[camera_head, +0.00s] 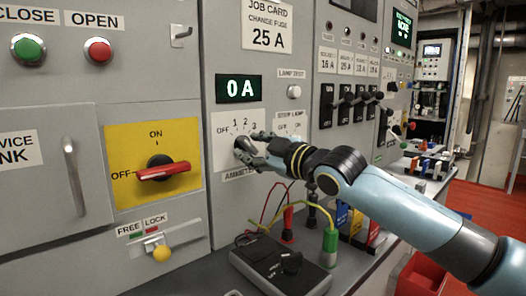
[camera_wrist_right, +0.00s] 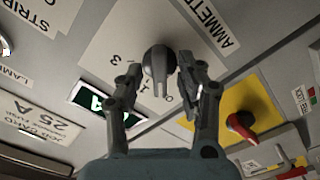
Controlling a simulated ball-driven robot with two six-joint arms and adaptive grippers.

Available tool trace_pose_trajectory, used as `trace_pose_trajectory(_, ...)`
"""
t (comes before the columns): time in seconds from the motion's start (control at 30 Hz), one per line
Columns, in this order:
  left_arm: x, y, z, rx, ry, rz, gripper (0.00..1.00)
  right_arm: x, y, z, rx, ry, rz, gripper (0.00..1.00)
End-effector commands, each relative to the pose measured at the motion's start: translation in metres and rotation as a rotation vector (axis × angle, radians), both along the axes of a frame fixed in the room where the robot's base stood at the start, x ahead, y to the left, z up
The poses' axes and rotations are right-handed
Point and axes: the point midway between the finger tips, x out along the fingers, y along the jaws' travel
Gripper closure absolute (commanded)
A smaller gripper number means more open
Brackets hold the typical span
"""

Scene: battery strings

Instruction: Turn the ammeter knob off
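The ammeter knob (camera_wrist_right: 159,62) is a dark grey round knob with a pointer, on a white scale plate (camera_head: 223,155) marked OFF, 1, 2, 3. In the wrist view its pointer aims down, near the 1 and the partly hidden OFF mark. My right gripper (camera_head: 250,151) is at the knob; it also shows in the wrist view (camera_wrist_right: 160,67). Its fingers are apart, one on each side of the knob. A small gap shows at the left finger; contact at the right one I cannot tell. The ammeter display (camera_head: 239,88) reads 0 A. My left gripper is not in view.
Left of the ammeter, a red-handled switch (camera_head: 165,171) sits on a yellow plate. A yellow-tipped lever (camera_head: 162,252) is below it. A lamp test button (camera_head: 294,91) is above right. A dark box (camera_head: 280,267) with leads lies on the ledge below my arm.

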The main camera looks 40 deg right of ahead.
Motion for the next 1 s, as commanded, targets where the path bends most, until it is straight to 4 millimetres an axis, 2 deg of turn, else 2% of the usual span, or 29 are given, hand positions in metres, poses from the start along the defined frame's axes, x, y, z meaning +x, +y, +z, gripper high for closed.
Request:
trace_pose_trajectory(0.6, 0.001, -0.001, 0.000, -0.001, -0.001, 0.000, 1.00, -0.080, -0.007, -0.002, -0.012, 0.008, 0.001, 0.62)
trace_pose_trajectory(0.8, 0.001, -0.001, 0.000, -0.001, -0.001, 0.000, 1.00, -0.101, -0.008, -0.003, -0.012, 0.010, 0.001, 0.62)
trace_pose_trajectory(1.0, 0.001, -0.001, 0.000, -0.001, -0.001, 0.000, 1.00, -0.114, -0.009, -0.002, -0.008, 0.006, -0.002, 0.62)
